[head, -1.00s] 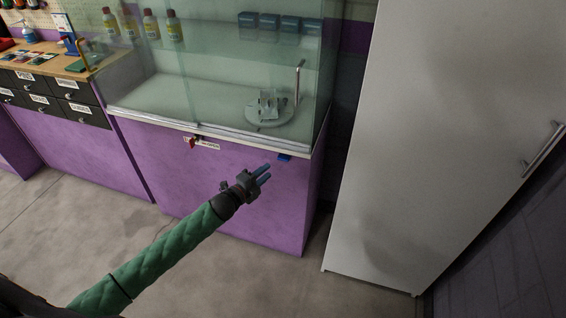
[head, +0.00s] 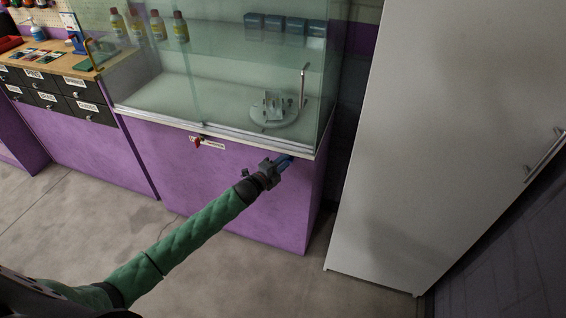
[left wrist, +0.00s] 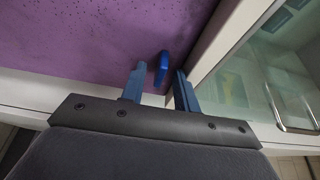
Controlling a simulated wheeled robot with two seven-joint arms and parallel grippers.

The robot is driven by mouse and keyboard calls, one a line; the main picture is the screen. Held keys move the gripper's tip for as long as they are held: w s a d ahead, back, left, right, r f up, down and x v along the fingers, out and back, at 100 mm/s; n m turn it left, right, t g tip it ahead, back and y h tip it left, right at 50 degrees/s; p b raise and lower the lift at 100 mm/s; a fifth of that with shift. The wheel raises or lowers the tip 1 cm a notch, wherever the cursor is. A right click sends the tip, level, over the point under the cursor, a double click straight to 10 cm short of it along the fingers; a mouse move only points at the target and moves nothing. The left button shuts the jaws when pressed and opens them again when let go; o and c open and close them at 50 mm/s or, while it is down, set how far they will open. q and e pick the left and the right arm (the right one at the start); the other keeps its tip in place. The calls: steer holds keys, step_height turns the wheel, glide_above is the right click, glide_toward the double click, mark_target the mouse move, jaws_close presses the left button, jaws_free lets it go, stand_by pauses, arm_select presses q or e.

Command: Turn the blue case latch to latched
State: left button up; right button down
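The blue case latch (left wrist: 161,69) is a small blue tab on the purple front of the glass case, just under its white edge. In the left wrist view it lies between the two blue fingers of my left gripper (left wrist: 159,88), near their tips, with gaps showing on both sides. In the head view my left gripper (head: 282,163) reaches the latch's place at the right end of the case front and mostly hides it. The gripper is open. My right gripper is not in either view.
The glass case (head: 240,133) stands above the purple front, with a round stand (head: 274,110) inside. A red key-like piece (head: 197,142) sticks out left of my gripper. A tall white cabinet (head: 440,130) stands to the right. The floor in front is clear.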

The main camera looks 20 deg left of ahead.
arm_select(q)
jaws_close()
